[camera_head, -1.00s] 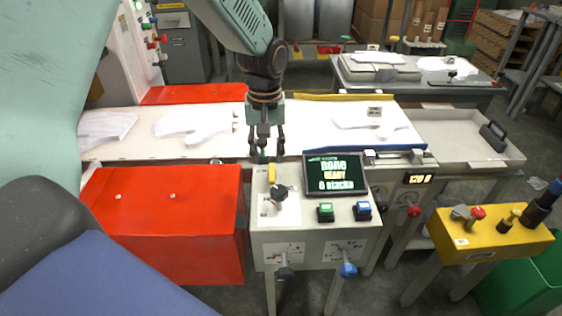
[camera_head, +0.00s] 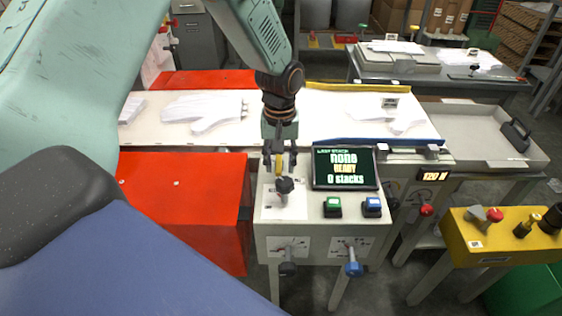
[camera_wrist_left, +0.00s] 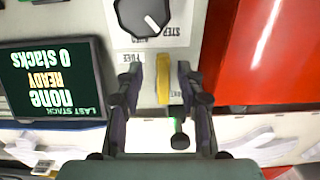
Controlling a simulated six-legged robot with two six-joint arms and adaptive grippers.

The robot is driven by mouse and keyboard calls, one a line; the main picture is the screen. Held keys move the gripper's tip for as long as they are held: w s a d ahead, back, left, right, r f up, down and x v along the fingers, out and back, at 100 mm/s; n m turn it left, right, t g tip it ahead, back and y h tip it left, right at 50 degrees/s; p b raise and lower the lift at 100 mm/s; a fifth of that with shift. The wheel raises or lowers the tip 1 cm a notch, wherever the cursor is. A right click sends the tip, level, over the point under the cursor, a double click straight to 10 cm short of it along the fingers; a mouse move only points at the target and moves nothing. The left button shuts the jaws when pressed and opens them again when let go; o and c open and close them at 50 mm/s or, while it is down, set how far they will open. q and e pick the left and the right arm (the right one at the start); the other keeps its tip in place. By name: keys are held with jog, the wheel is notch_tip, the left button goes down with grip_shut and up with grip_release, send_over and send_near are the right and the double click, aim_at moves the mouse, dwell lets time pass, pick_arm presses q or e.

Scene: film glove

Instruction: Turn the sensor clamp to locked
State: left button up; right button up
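The sensor clamp appears to be the small yellow lever (camera_head: 278,163) at the upper left of the grey control console (camera_head: 264,228). It also shows in the left wrist view (camera_wrist_left: 162,78), near a label reading FREE. My left gripper (camera_head: 279,164) points down at it. In the left wrist view my left gripper (camera_wrist_left: 161,70) is open, with one finger on each side of the yellow lever and narrow gaps between. In the head view the fingers partly hide the lever. My right gripper is not in view.
A black knob (camera_head: 284,186) stands just in front of the lever. A screen (camera_head: 345,168) reading "none READY 0 stacks" and green (camera_head: 332,206) and blue (camera_head: 372,206) buttons are to the right. A green-and-black stem (camera_wrist_left: 180,135) is near the right finger in the wrist view.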

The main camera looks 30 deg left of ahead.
pick_arm(q)
jog(key=shift+a+f, duration=0.2)
jog(key=shift+a, duration=0.2)
jog(key=shift+c, duration=0.5)
jog(key=shift+d+r, duration=0.1)
jog(key=shift+d, duration=0.2)
jog(key=c, duration=0.5)
jog(key=shift+a, duration=0.15)
grip_shut()
